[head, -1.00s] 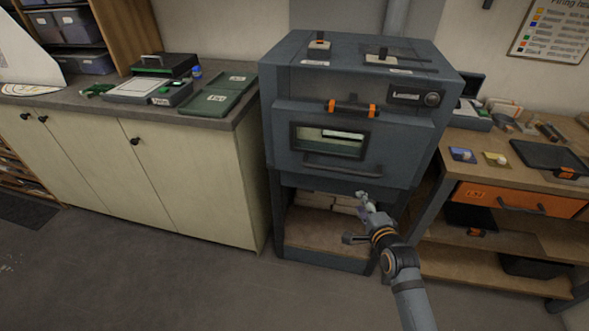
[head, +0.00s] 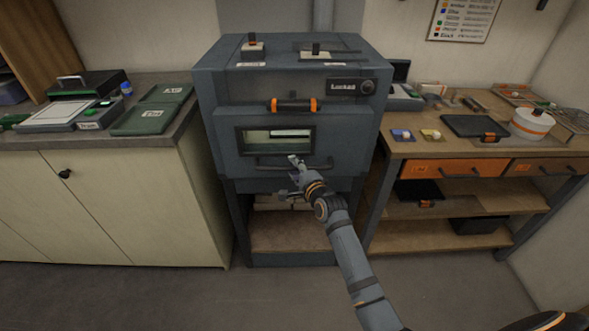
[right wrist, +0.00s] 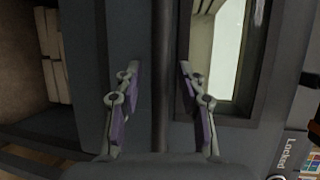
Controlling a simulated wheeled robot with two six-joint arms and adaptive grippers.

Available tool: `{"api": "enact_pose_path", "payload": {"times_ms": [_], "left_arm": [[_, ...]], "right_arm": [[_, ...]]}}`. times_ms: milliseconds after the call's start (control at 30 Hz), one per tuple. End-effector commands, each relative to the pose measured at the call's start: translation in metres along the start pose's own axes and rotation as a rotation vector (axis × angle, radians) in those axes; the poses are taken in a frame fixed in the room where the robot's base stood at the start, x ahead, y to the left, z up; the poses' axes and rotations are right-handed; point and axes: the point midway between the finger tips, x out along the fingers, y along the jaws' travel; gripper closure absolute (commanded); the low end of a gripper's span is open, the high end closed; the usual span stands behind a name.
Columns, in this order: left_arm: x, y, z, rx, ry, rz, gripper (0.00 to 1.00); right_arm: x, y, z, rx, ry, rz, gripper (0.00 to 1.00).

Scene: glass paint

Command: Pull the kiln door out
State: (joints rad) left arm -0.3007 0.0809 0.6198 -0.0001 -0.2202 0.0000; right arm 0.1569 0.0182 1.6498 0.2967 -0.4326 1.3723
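The blue-grey kiln (head: 230,85) stands in the middle of the head view. Its door (head: 225,155) looks closed and has a window (head: 277,140) and a dark horizontal bar handle (head: 318,165) below it. My right gripper (head: 290,178) is at this bar, in front of the door. In the right wrist view the bar (right wrist: 161,60) runs between the two spread fingers of the gripper (right wrist: 158,95), with a gap on each side. The gripper is open and holds nothing. My left gripper is out of view.
A black and orange grip (head: 292,105) sits above the window, and a panel (head: 350,88) reading "Locked" is at the upper right. A counter (head: 190,140) stands left and a workbench (head: 400,150) right. The floor in front is clear.

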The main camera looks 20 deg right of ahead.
Motion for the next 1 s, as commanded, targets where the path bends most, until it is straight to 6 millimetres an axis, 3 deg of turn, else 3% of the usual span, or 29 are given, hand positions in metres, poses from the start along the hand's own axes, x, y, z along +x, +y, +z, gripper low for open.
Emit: {"api": "enact_pose_path", "payload": {"times_ms": [233, 533, 1000], "left_arm": [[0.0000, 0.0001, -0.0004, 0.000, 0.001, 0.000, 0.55], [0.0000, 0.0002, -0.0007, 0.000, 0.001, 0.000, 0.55], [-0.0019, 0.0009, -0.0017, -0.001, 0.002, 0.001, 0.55]], "right_arm": [[0.0013, 0.0000, 0.0000, 0.000, 0.000, 0.000, 0.61], [0.0011, 0.0002, -0.0001, 0.000, 0.000, 0.001, 1.00], [0.0003, 0.0002, 0.0001, 0.000, 0.000, 0.002, 1.00]]}}
